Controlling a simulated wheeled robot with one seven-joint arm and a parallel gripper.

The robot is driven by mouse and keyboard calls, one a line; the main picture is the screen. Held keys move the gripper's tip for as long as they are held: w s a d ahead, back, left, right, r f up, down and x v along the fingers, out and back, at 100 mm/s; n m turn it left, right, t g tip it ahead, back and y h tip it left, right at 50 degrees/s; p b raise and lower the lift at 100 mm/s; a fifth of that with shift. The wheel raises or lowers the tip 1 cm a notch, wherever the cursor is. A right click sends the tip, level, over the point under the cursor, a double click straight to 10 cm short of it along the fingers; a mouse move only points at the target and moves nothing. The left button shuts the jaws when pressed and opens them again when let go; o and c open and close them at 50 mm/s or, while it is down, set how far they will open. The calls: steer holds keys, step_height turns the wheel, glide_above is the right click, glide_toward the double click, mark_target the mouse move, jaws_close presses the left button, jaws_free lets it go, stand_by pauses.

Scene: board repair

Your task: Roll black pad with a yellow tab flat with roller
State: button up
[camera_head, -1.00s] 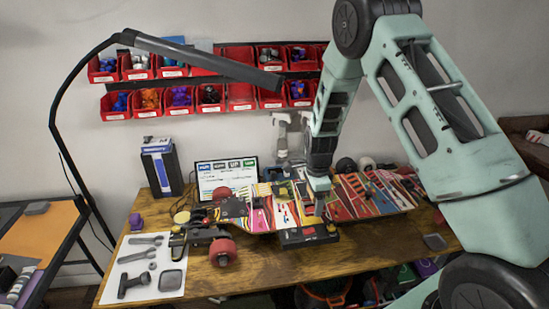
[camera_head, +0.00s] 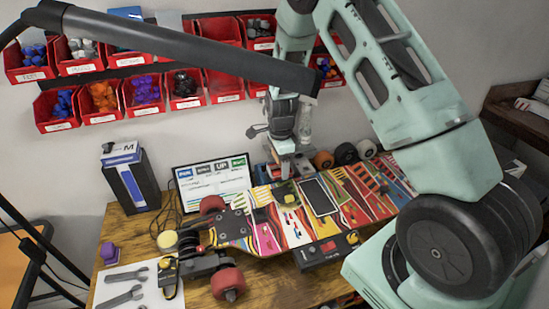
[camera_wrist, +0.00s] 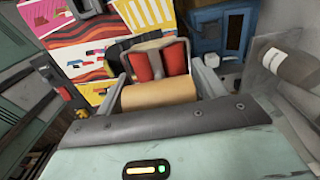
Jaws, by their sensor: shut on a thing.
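My gripper (camera_head: 284,168) points down at the board's back edge, behind and left of the pad. In the wrist view my gripper is shut on the roller, whose tan cylinder (camera_wrist: 160,93) spans between grey side arms. Two red parts sit beyond the cylinder.
A black box with red marks (camera_head: 325,250) stands at the board's front edge. Wheels (camera_head: 228,283) are on the board's left end. A screen (camera_head: 212,184), a dark blue-striped box (camera_head: 130,178) and red wall bins (camera_head: 146,92) are behind. A lamp arm (camera_head: 180,45) crosses above.

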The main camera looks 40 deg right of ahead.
steer(key=shift+s+f, duration=0.1)
steer(key=shift+f, duration=0.1)
steer(key=shift+f+b, duration=2)
steer(key=shift+f, duration=0.6)
